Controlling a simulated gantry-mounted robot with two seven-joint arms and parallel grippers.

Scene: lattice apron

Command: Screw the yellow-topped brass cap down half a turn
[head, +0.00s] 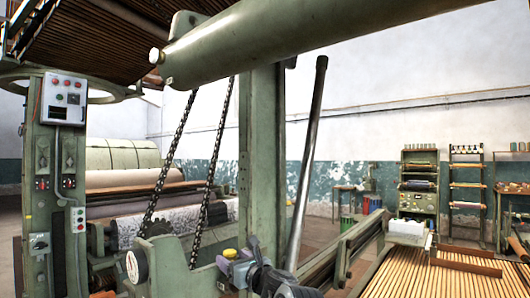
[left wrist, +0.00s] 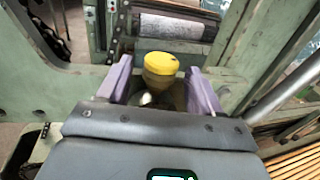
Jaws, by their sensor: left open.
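The yellow-topped brass cap (left wrist: 161,64) stands in the middle of the left wrist view, its round yellow top uppermost and a darker brass body below it. In the head view its yellow top (head: 230,253) shows low in the picture, just above the left gripper. My left gripper (left wrist: 161,82) is open, with one purple finger on each side of the cap and a visible gap on both sides. In the head view this gripper (head: 236,268) is at the bottom centre. The cap's lower part is mostly hidden by the gripper. My right gripper is not in view.
A green upright post (head: 262,150) rises just behind the cap. Two chains (head: 218,140) and a round knob (head: 137,266) are to its left. A grey slanted bar (head: 306,165) stands to the right, beside a slatted wooden bed (head: 425,278).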

